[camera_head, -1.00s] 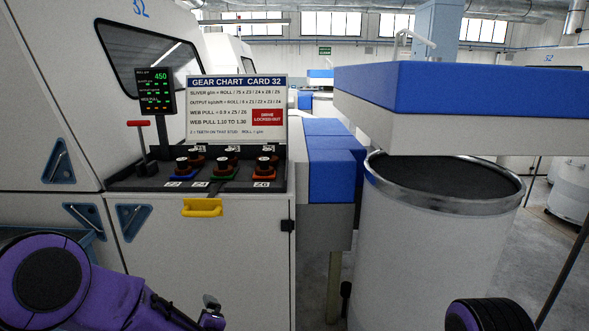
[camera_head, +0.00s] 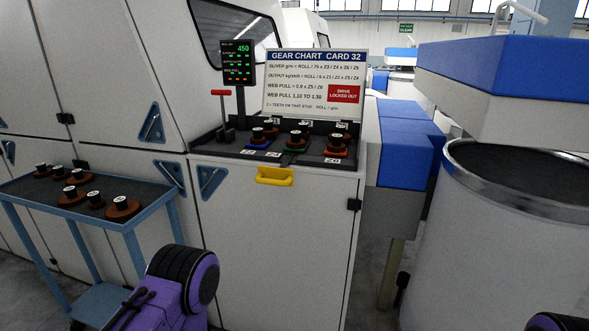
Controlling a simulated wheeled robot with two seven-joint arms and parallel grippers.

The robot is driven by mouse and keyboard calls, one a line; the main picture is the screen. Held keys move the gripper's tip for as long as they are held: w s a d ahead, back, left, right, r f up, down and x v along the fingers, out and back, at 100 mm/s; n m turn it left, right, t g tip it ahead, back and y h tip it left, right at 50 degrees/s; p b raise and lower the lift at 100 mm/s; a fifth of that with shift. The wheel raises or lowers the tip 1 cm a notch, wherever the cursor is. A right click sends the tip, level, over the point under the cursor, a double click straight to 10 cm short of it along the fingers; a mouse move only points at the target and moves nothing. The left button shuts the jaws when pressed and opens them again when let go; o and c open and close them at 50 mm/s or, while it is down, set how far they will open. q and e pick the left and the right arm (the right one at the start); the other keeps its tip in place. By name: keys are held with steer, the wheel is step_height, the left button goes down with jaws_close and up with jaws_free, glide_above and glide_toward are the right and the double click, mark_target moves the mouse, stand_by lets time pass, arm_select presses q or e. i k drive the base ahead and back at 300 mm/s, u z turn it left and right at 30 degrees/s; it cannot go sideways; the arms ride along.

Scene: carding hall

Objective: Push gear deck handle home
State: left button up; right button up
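The yellow gear deck handle (camera_head: 275,177) is a U-shaped pull on the upper front of the white cabinet. It sits just under the front edge of the dark gear deck (camera_head: 215,151). The deck carries several dark gears on blue, green and orange bases. I cannot tell from this angle how far out the deck stands. My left arm shows as a purple link with a black joint at the bottom, below and left of the handle; its fingertips are not visible. Of my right arm only a dark, purple-edged piece shows at the bottom right corner. Nothing touches the handle.
A blue trolley (camera_head: 132,222) with several brown-based gears stands at the left. A red-topped lever (camera_head: 221,93), a display (camera_head: 238,63) and a gear chart (camera_head: 314,84) with a red "drive locked out" label rise behind the deck. A large can (camera_head: 455,260) stands right.

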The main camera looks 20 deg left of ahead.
mark_target(281, 175)
steer(key=u, duration=0.7)
steer(key=i, duration=1.05)
